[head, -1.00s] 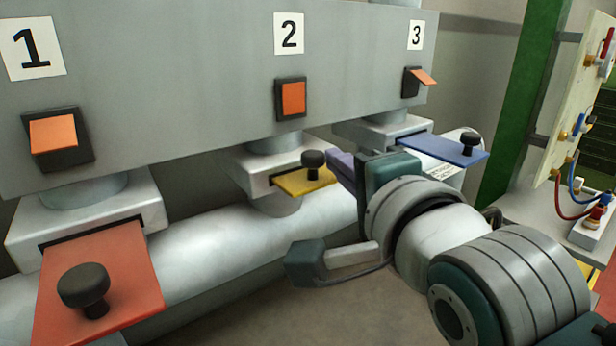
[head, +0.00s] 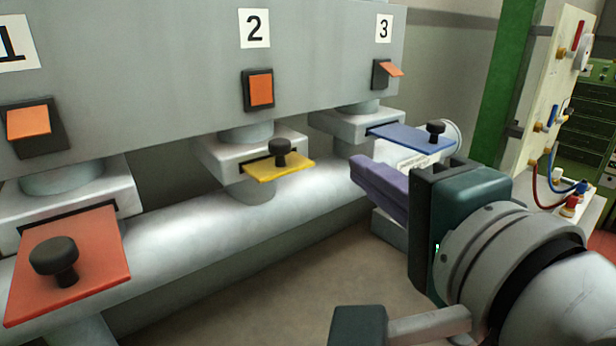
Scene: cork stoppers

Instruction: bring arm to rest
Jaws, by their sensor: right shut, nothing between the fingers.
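My right gripper (head: 366,176) comes in from the lower right, with its purple fingers shut and nothing between them. It points left, in front of the pipe and below the blue slide plate (head: 412,138), apart from the yellow plate as far as I can see. My right arm's grey wrist (head: 500,262) fills the lower right corner. My left gripper does not show.
A red plate (head: 95,255), a yellow plate (head: 262,172) and the blue plate, each with a black knob, stick out of housings above a thick grey pipe (head: 175,232). Orange switches sit under numbers 1, 2 and 3. A wired board (head: 553,100) stands at right.

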